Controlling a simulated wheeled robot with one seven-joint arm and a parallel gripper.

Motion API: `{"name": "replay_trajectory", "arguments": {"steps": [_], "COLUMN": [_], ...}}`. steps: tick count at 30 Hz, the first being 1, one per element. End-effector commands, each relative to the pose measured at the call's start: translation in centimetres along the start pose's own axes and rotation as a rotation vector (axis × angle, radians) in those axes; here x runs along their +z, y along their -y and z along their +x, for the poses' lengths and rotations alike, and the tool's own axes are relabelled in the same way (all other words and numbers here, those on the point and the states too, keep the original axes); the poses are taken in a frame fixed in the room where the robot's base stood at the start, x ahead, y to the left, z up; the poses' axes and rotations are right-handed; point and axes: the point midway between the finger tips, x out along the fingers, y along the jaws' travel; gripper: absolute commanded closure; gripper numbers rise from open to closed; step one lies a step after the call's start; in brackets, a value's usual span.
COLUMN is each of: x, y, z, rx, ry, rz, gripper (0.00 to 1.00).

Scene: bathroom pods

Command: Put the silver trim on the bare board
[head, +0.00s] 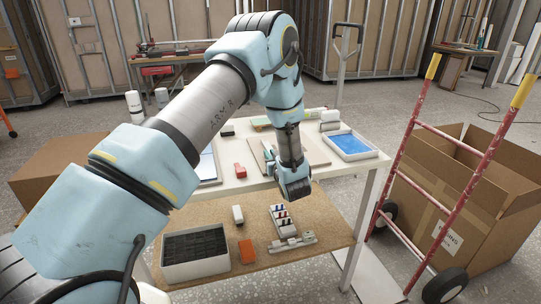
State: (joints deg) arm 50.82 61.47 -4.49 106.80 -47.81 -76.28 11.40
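My gripper (295,190) points down at the front edge of the white table; its fingertips are too small to make out. A pale grey, bar-like piece (293,243) lies on the brown lower shelf below it, and may be the silver trim, though I cannot be sure. A tan board (316,152) lies on the tabletop behind my gripper, partly hidden by my arm. Another flat board or sheet (207,168) lies farther left, mostly covered by my arm. I cannot tell which board is the bare one.
The lower shelf (330,222) holds a black-lined tray (195,255), an orange block (247,250) and a small rack (281,219). A blue-filled tray (350,145) and a red item (240,171) are on the tabletop (232,186). A red hand truck (420,190) and cardboard box (455,205) stand right.

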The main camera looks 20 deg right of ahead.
Motion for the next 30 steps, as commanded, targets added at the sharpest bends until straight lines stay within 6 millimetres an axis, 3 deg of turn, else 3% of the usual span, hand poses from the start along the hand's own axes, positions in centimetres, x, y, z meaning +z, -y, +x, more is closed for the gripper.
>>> {"name": "replay_trajectory", "arguments": {"steps": [5,15,20,30], "x": [0.0,-0.6,0.0,-0.1], "y": [0.0,0.0,-0.1,-0.1], "z": [0.0,-0.1,-2.6,-9.6], "rx": [0.000,0.000,0.003,0.003], "ry": [0.001,0.000,0.001,0.001], "rz": [0.000,0.000,0.001,0.001], "gripper": [0.66,0.66,0.66,0.66]}}
